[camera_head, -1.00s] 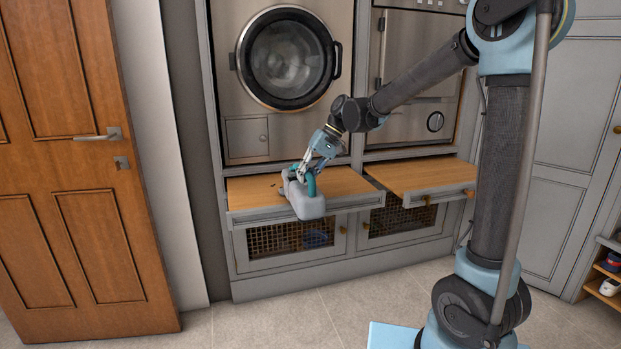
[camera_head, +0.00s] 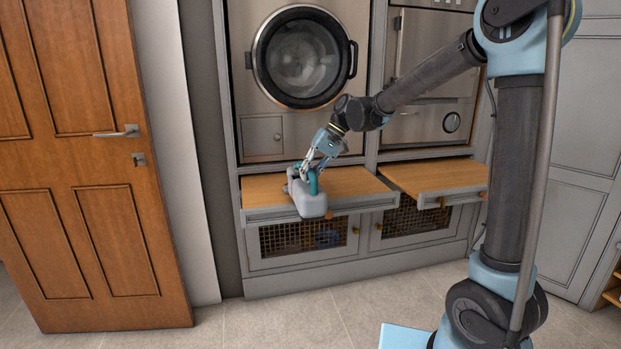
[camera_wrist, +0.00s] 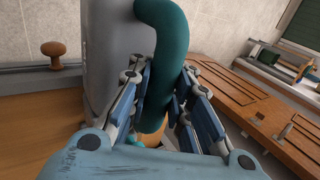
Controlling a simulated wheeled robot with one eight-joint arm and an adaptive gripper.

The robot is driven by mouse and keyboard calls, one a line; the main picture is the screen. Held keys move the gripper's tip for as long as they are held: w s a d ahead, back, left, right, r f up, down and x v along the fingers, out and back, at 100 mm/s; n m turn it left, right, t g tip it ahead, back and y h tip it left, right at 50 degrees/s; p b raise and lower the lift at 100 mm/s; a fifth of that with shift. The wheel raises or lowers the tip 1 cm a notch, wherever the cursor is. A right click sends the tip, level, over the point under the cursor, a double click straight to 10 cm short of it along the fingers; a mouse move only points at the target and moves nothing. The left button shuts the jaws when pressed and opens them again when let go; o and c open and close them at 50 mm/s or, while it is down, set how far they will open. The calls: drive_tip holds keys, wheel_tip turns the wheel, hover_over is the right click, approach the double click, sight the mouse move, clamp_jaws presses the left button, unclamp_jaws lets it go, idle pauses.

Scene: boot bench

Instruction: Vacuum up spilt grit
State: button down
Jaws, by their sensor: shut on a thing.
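A grey hand vacuum (camera_head: 312,203) with a teal handle (camera_head: 313,183) sits at the left pull-out wooden board (camera_head: 350,181), its grey body reaching over the front edge. My gripper (camera_head: 312,168) is shut on the teal handle from above. In the wrist view my gripper's blue finger pads (camera_wrist: 160,108) lie on both sides of the teal handle (camera_wrist: 167,45), with the grey vacuum body (camera_wrist: 108,60) to the left. I cannot make out the grit now; the vacuum hides part of the board's left side.
A second pull-out board (camera_head: 435,177) juts out to the right. Mesh-fronted cabinets (camera_head: 302,235) lie below, a round-doored machine (camera_head: 305,57) stands above. A wooden door (camera_head: 85,160) is at the left. The tiled floor (camera_head: 290,325) in front is clear.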

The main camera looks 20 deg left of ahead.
drive_tip(key=shift+w+a, duration=0.55)
drive_tip(key=shift+w, duration=0.35)
drive_tip(key=shift+w+a, duration=0.6)
drive_tip(key=shift+w, duration=0.3)
drive_tip(key=shift+w+a, duration=0.55)
drive_tip(key=shift+w, duration=0.35)
drive_tip(key=shift+r, duration=2.95)
